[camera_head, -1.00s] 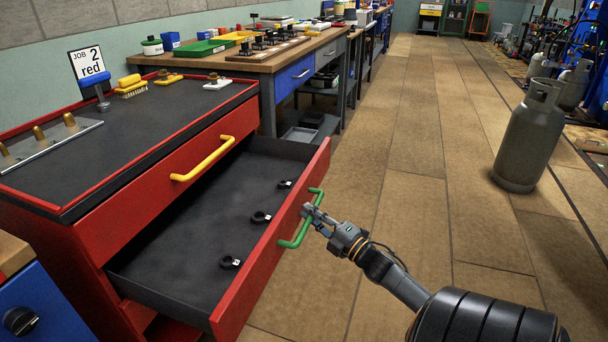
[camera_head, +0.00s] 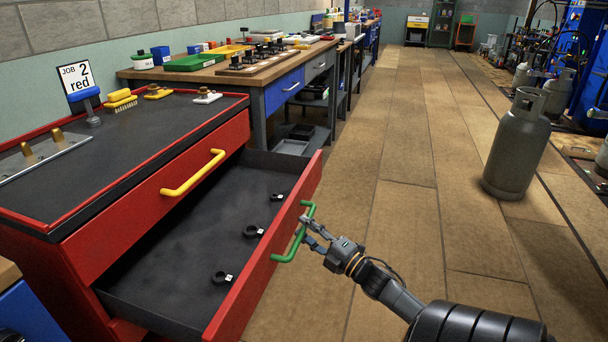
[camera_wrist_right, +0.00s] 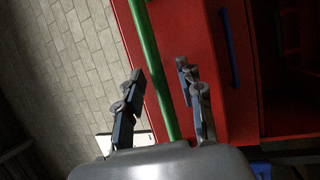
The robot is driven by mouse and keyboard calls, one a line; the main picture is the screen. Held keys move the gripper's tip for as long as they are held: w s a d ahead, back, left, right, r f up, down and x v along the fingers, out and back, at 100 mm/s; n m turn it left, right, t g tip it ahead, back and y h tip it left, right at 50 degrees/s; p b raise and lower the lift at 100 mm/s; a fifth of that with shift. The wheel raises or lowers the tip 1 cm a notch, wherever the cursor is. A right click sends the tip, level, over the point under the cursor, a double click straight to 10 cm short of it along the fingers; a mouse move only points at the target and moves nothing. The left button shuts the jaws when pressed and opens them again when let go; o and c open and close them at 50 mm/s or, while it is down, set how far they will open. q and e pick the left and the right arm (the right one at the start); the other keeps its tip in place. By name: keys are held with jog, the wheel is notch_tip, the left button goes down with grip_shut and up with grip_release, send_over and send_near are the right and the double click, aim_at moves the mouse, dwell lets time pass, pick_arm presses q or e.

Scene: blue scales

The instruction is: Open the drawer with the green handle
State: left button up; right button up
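The green handle (camera_head: 294,233) is on the front of the red lower drawer (camera_head: 262,262), which stands well out of the red cabinet. Several small black ring-shaped parts lie on the drawer's dark floor. My right gripper (camera_head: 310,230) is at the handle's outer side. In the right wrist view the green handle (camera_wrist_right: 153,70) runs between the two spread fingers of my right gripper (camera_wrist_right: 160,85), with gaps on both sides, so the fingers are not closed on it. My left gripper is not in view.
A yellow handle (camera_head: 193,173) is on the shut upper drawer. A cabinet top (camera_head: 120,140) holds brushes and a "JOB 2 red" sign (camera_head: 79,77). A grey gas cylinder (camera_head: 516,145) stands at right. The wooden floor (camera_head: 405,210) between is clear.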

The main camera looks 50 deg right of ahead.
jog(key=s+f, duration=0.2)
jog(key=s, duration=0.9)
jog(key=shift+w, duration=0.1)
